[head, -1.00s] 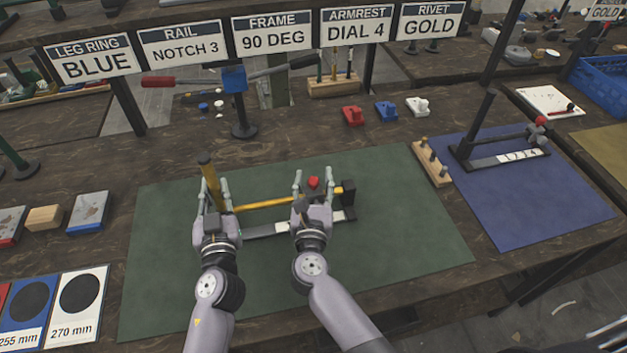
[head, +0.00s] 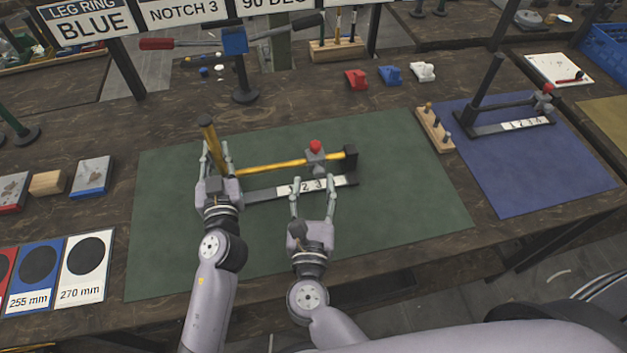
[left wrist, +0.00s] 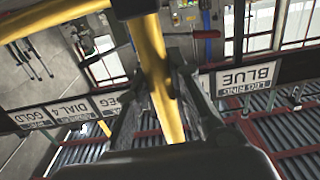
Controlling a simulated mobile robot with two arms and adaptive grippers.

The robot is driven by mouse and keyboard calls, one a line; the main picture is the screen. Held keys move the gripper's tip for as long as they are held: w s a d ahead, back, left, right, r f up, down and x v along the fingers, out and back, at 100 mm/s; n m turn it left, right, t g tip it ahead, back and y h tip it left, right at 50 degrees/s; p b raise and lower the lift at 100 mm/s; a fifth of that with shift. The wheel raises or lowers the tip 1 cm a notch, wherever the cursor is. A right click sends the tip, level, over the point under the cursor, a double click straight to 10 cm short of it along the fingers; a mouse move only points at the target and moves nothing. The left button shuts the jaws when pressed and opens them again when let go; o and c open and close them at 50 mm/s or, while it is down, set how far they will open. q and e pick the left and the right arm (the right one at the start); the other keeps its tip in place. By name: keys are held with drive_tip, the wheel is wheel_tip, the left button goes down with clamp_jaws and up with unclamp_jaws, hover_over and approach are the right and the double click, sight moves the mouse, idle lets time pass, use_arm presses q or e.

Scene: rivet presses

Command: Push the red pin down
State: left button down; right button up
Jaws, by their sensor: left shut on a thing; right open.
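The red pin (head: 315,146) is a small red knob on top of a grey slider (head: 316,159). The slider sits on a yellow horizontal rail (head: 268,166) near its right end. Below the rail is a dark base with a white number strip (head: 300,186). My left gripper (head: 216,158) is shut on the yellow upright post (head: 208,130) at the rail's left end; the post also crosses the left wrist view (left wrist: 158,75). My right gripper (head: 313,200) is open and empty, in front of the strip, below and apart from the red pin.
The fixture stands on a green mat (head: 400,190). A wooden block with pegs (head: 435,130) is to its right, then a blue mat (head: 560,175) with a similar black fixture. Red, blue and white pieces (head: 390,75) lie behind. The mat's right part is clear.

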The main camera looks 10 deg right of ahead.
use_arm(q)
drive_tip(key=shift+r, duration=0.1)
drive_tip(key=c, duration=1.8)
unclamp_jaws()
drive_tip(key=shift+r, duration=0.1)
drive_tip(key=o, duration=0.4)
drive_tip(key=shift+f, duration=0.25)
drive_tip(key=shift+s, duration=0.15)
